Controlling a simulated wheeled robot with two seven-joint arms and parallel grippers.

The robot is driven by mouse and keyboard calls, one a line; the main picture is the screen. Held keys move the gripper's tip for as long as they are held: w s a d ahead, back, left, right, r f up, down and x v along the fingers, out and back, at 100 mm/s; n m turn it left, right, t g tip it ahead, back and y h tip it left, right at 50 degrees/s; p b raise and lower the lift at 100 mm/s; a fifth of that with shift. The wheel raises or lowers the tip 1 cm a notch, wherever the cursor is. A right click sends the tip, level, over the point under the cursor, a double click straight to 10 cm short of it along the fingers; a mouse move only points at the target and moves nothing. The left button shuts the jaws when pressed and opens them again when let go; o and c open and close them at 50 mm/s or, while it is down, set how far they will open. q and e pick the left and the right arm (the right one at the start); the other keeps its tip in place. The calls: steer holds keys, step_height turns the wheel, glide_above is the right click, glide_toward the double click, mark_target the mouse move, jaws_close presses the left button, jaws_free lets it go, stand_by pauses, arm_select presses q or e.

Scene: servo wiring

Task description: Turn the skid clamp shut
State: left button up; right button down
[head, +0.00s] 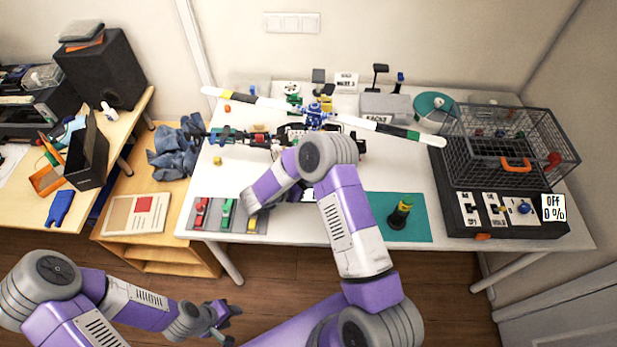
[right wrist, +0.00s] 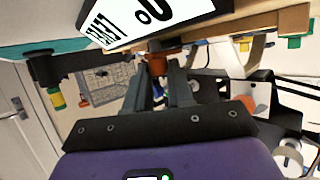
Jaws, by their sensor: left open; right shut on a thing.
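In the right wrist view my right gripper (right wrist: 160,88) is shut on a small orange-brown knob (right wrist: 158,64), which sits beside a dark bar (right wrist: 85,65). The knob looks like the skid clamp's handle, but I cannot tell for sure, nor how far it is turned. In the head view my right arm covers the clamp area and the right fingertips do not show clearly. The model helicopter (head: 313,115) with its long striped rotor stands on the white table behind that arm. My left gripper (head: 228,322) is open and empty, low in front of the table.
A green mat (head: 370,210) with a dark and yellow tool (head: 400,212) lies right of my right arm. A wire cage (head: 510,148) and a switch panel (head: 465,218) reading OFF 0% stand at the right. A grey tray (head: 208,228) with coloured pieces is at the front left.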

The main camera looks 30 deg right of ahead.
steer(key=shift+a+f, duration=0.1)
steer(key=c, duration=1)
jaws_free()
steer(key=shift+s, duration=0.1)
steer(key=p+v, duration=0.1)
steer(key=v, duration=1.1)
